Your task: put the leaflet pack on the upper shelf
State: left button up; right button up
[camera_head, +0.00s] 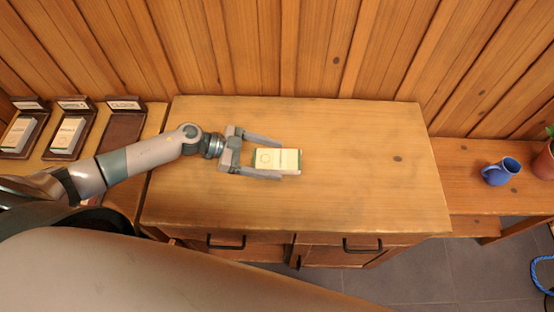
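The leaflet pack (277,160) is a small cream and green block near the middle of the wooden cabinet top (350,190). My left gripper (281,161) reaches in from the left with its fingers apart, one on the far side of the pack and one on the near side. A gap shows between the far finger and the pack; the near finger is close to the pack's edge, and I cannot tell whether it touches. My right gripper is not in view. I cannot make out an upper shelf in this view.
Dark wooden holders stand on the left surface; two hold packs (68,134) and one (124,130) looks empty. A blue mug (500,171) and a potted plant (545,160) stand on the lower bench at right. A plank wall rises behind. The cabinet top's right half is clear.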

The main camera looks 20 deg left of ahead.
aim_at(270, 158)
pick_arm(q)
jog(key=c, duration=1.1)
jog(key=shift+c, duration=0.2)
jog(key=shift+r, duration=0.1)
jog(key=shift+r, duration=0.35)
notch_tip(270, 158, up, 3)
jog(key=shift+r+b, duration=0.15)
jog(key=shift+b, duration=0.25)
jog(key=d+r+p, duration=0.2)
jog(key=d+r, duration=0.1)
jog(key=d, duration=0.2)
jog(key=s+d+r+p, duration=0.1)
jog(key=d+r, duration=0.3)
jog(key=d, duration=0.2)
jog(key=shift+s+d+p, duration=0.3)
jog(key=shift+p, duration=0.05)
